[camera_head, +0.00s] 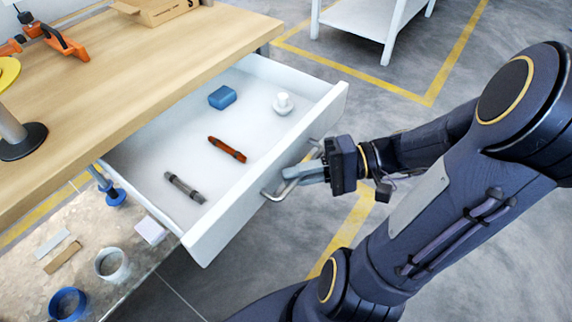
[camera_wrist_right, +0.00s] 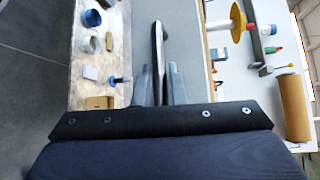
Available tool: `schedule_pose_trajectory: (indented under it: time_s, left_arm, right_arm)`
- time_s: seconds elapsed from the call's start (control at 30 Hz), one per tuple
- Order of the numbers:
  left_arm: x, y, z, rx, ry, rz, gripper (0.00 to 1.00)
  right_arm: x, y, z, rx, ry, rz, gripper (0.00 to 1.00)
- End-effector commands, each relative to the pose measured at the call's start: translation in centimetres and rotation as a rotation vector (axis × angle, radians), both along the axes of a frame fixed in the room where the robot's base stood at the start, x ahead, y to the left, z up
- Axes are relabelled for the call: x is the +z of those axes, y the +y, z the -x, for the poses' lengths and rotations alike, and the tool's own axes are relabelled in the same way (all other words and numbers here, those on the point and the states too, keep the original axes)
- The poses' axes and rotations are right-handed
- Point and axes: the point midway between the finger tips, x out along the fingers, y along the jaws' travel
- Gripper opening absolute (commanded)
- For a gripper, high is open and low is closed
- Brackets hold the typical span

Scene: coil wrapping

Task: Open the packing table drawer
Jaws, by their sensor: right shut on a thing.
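The white packing table drawer (camera_head: 222,222) is pulled far out from under the wooden tabletop (camera_head: 140,75). Its grey bar handle (camera_head: 272,191) is on the front panel. My right gripper (camera_head: 297,173) is shut on the handle. In the right wrist view the handle (camera_wrist_right: 157,50) runs between the two fingers (camera_wrist_right: 160,85). Inside the drawer lie a blue block (camera_head: 222,97), a white round item (camera_head: 283,104), an orange-red marker (camera_head: 227,149) and a dark grey marker (camera_head: 185,187). My left gripper is not in view.
A metal lower shelf (camera_head: 85,255) holds a white cup (camera_head: 111,264), a blue cup (camera_head: 67,304) and small strips. Orange tools (camera_head: 65,42) and an open cardboard box (camera_head: 158,10) are on the tabletop. A white table (camera_head: 370,20) stands behind. The floor before the drawer is clear.

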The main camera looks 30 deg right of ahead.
Motion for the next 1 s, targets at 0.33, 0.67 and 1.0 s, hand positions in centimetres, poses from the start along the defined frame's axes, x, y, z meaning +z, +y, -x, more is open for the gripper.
schedule_pose_trajectory:
  time_s: [0.33, 0.67, 1.0]
  left_arm:
    - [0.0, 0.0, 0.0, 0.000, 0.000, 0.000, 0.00]
    - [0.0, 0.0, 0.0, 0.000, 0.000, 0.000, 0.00]
    - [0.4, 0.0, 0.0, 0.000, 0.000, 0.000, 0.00]
  right_arm:
    - [0.0, -0.1, 0.3, 0.002, 0.000, 0.001, 0.00]
    - [0.0, -0.1, 0.3, 0.001, 0.000, 0.001, 0.20]
    - [0.5, -2.7, 1.4, -0.003, 0.002, 0.002, 0.20]
